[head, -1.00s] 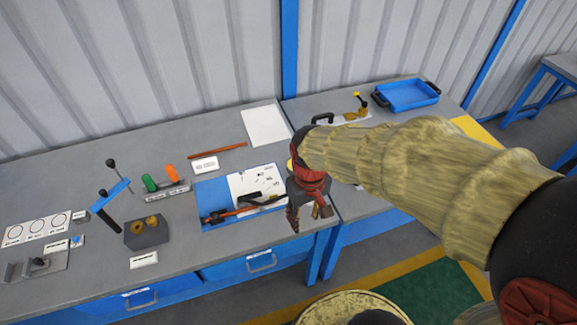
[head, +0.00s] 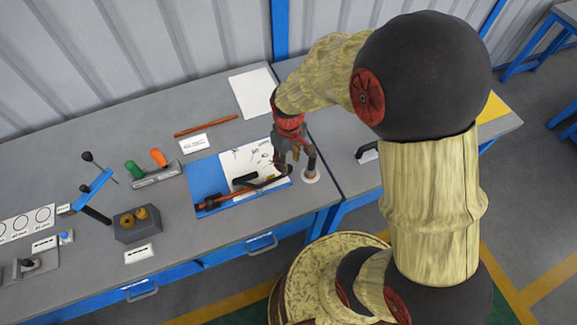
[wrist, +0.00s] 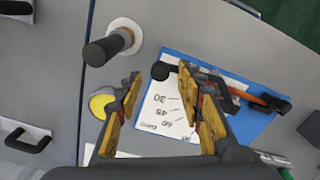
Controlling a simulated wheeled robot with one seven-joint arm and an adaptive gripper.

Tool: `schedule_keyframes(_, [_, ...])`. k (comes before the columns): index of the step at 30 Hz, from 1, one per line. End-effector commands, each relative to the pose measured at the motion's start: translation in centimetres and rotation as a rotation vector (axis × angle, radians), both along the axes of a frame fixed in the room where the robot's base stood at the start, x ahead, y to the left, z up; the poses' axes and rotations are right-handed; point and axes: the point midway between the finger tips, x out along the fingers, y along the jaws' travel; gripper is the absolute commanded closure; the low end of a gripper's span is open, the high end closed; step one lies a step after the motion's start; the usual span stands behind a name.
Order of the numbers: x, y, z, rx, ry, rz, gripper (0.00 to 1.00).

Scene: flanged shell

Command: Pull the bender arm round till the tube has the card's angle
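The bender lies on a blue board (head: 207,178) in the head view; the board also shows in the wrist view (wrist: 255,125). A white sheet with angle marks (wrist: 160,110) is on the board. The dark bender arm (head: 268,183) ends in a round black knob (wrist: 160,71). An orange-brown tube (wrist: 258,98) lies in the bender; its bend is too small to judge. My gripper (wrist: 158,76) is open, its yellow-padded fingers apart. In the wrist view the knob appears between the fingertips; I see no contact. A small white card (head: 195,143) is unreadable.
A black-topped post on a white disc (wrist: 122,38) stands close beside the gripper. A loose tube (head: 206,126), coloured handles (head: 146,165) and a dark block with brass rings (head: 137,225) are to the left. A black handle (head: 367,151) is to the right.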

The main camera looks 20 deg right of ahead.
Motion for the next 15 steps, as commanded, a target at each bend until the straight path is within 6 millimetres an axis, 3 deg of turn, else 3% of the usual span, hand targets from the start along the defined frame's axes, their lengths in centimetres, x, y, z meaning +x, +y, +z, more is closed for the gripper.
schedule_keyframes(6, [0.0,0.0,-2.9,0.0,0.0,-0.001,0.62])
schedule_keyframes(15, [0.0,0.0,-3.7,0.0,0.0,-0.001,0.62])
